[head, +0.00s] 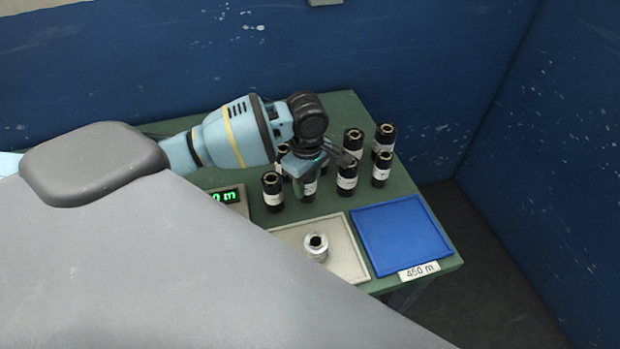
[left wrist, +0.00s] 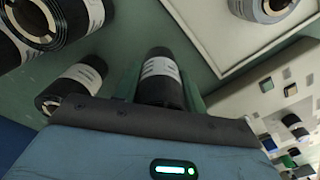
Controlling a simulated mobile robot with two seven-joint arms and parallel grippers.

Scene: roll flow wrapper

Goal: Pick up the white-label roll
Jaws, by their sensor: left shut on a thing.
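Several upright black rolls with white label bands stand on the green table, among them one at the front left (head: 272,190) and one at the right (head: 381,170). My left gripper (head: 311,168) is over the group, shut on a white-label roll (head: 308,187). The gripper partly covers this roll in the head view. In the left wrist view the held roll (left wrist: 160,80) shows between the fingers, with its white label and black end visible. I cannot tell whether it is clear of the table. My right gripper is not in view.
Other rolls stand close around the held one, such as a near one (left wrist: 72,88). A white tray (head: 350,262) holds a pale roll (head: 316,246). An empty blue tray (head: 402,238) has a "450 m" tag (head: 419,271). A green-digit display (head: 229,198) stands left. Blue walls rise behind and right.

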